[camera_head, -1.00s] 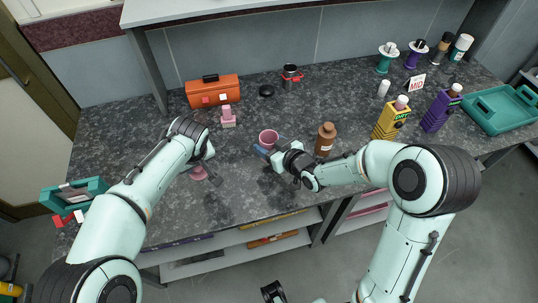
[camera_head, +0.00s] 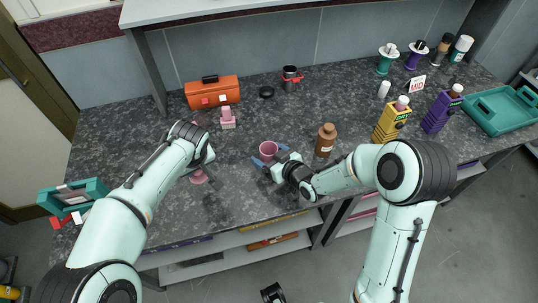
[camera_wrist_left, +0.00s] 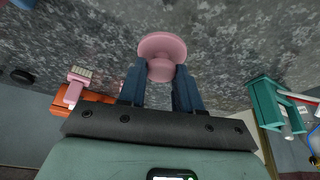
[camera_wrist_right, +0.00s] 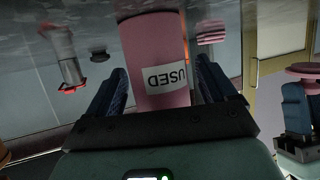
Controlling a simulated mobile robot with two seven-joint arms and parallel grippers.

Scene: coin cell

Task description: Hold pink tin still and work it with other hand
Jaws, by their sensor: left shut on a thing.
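The pink tin (camera_head: 268,149) stands on the dark speckled worktop; its "USED" label shows in the right wrist view (camera_wrist_right: 168,75). My right gripper (camera_head: 270,156) is open at the tin's near side, one blue finger on each side of it; contact is unclear. My left gripper (camera_wrist_left: 160,85) is shut on a pink piece with a wide round disc and a narrower stem (camera_wrist_left: 162,50). In the head view this pink piece (camera_head: 199,177) is partly hidden by my left arm, well left of the tin.
A brown bottle (camera_head: 326,140) stands just right of the tin. A pink block-like item (camera_head: 227,118), an orange toolbox (camera_head: 212,92), a black disc (camera_head: 266,92) and a dark jar with red (camera_head: 291,78) lie behind. Yellow (camera_head: 391,121) and purple holders (camera_head: 441,111) stand right. The worktop's front is mostly clear.

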